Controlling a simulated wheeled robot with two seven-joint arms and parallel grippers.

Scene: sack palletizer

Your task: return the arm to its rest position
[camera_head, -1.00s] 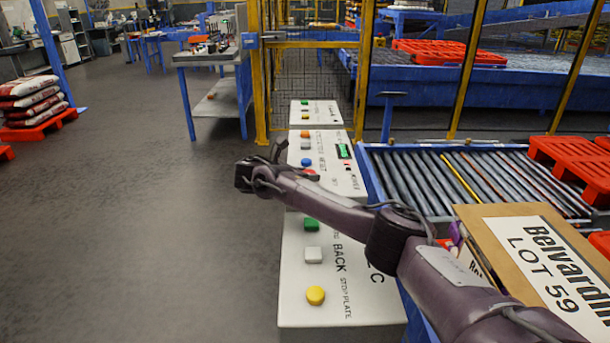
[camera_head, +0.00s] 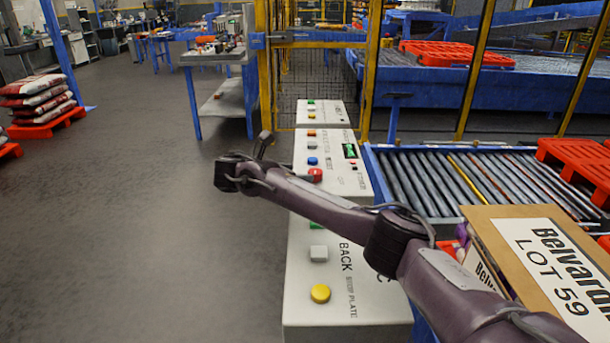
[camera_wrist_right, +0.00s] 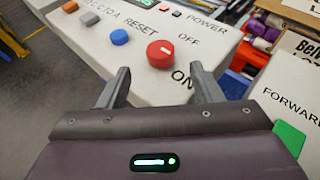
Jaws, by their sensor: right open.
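My right arm reaches in from the lower right of the head view. Its gripper (camera_head: 258,156) is over the left edge of the control boxes and the floor beside them. In the right wrist view the two fingers (camera_wrist_right: 161,76) are apart with nothing held between them. Beyond the fingertips is the middle control box (camera_wrist_right: 210,45), with a red knob (camera_wrist_right: 160,54) marked OFF and ON and a blue button (camera_wrist_right: 119,37) near RESET. The red knob also shows in the head view (camera_head: 315,175), right of the gripper. My left gripper is not in view.
The near control box (camera_head: 300,280) has grey and yellow buttons and lies below my forearm. A roller conveyor (camera_head: 420,185) and a carton marked LOT 59 (camera_head: 490,225) are to the right. Open floor (camera_head: 130,220) lies left. A yellow-framed fence (camera_head: 264,80) stands ahead.

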